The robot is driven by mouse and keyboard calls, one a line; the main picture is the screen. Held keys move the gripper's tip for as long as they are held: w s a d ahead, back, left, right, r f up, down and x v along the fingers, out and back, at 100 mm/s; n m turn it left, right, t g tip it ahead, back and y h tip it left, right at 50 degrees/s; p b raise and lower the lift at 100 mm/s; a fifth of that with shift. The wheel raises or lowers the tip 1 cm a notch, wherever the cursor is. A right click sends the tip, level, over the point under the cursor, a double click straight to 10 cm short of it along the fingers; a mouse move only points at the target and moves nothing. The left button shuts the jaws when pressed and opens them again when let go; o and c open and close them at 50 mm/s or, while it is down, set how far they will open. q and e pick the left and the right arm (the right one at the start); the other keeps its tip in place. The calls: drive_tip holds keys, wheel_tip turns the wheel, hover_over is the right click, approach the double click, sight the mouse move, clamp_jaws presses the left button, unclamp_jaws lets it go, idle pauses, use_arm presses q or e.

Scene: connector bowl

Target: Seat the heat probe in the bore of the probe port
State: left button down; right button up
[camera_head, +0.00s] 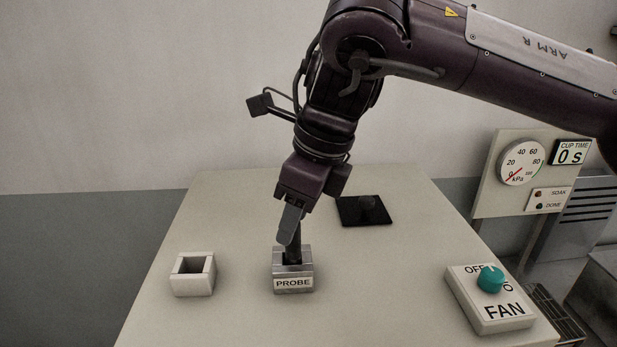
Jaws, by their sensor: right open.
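A metal block labelled PROBE (293,283), which looks like the probe port, stands on the table. A dark upright shaft (294,252), which looks like the heat probe, stands in the block's top opening. How deep it sits cannot be told. My right gripper (289,232) points down just above the block, with its fingers at the shaft's upper part. Its jaws are open, and the near finger hides part of the shaft. My left gripper is not in view.
A white hollow square holder (193,274) stands empty at the left. A FAN box with a teal knob (491,279) is at front right. A gauge panel (525,172) stands beyond the table's right edge (436,215).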

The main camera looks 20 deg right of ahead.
drive_tip(key=v, duration=0.8)
drive_tip(key=shift+f, duration=0.1)
